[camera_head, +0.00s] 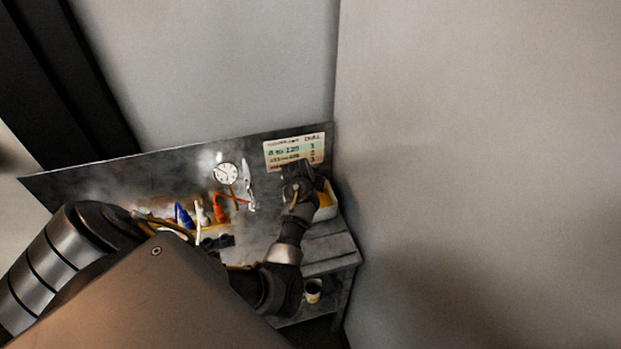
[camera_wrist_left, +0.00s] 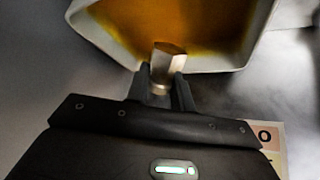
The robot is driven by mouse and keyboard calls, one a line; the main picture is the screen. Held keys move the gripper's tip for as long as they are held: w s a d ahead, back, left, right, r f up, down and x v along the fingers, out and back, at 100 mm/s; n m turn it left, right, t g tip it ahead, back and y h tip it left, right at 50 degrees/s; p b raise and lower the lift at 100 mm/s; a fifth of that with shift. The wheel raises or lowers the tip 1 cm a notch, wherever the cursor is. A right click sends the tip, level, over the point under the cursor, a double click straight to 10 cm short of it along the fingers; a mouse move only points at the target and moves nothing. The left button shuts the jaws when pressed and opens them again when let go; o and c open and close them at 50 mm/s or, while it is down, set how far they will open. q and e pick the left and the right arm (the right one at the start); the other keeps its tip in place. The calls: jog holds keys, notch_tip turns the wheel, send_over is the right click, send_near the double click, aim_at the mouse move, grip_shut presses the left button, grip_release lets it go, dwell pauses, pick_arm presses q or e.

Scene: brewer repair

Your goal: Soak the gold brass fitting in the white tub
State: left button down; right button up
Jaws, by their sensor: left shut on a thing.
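The white tub (camera_head: 327,207) stands at the right end of the bench, partly hidden by my left gripper (camera_head: 299,172). In the left wrist view, the tub's pale rim (camera_wrist_left: 82,22) surrounds amber liquid (camera_wrist_left: 205,28). My left gripper (camera_wrist_left: 163,88) is shut on the brass fitting (camera_wrist_left: 168,62), a small faceted metal piece with a pale gold shine. The fitting's tip shows against the amber liquid, past the near rim. I cannot tell whether it touches the liquid. The fitting is hidden in the head view. My right gripper is not in view.
A dark metal back panel (camera_head: 130,178) carries a round gauge (camera_head: 226,173) and a printed chart (camera_head: 294,151). Blue, white and orange-handled tools (camera_head: 219,211) are left of the arm. A small cup (camera_head: 313,290) stands lower right. A grey wall rises close on the right.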

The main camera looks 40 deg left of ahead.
pick_arm(q)
jog(key=shift+f+b, duration=2.8)
jog(key=shift+f, duration=0.05)
dwell(1.3)
notch_tip(320, 180, up, 6)
jog(key=p, duration=0.6)
jog(key=shift+f, duration=0.25)
jog(key=shift+r, duration=2.2)
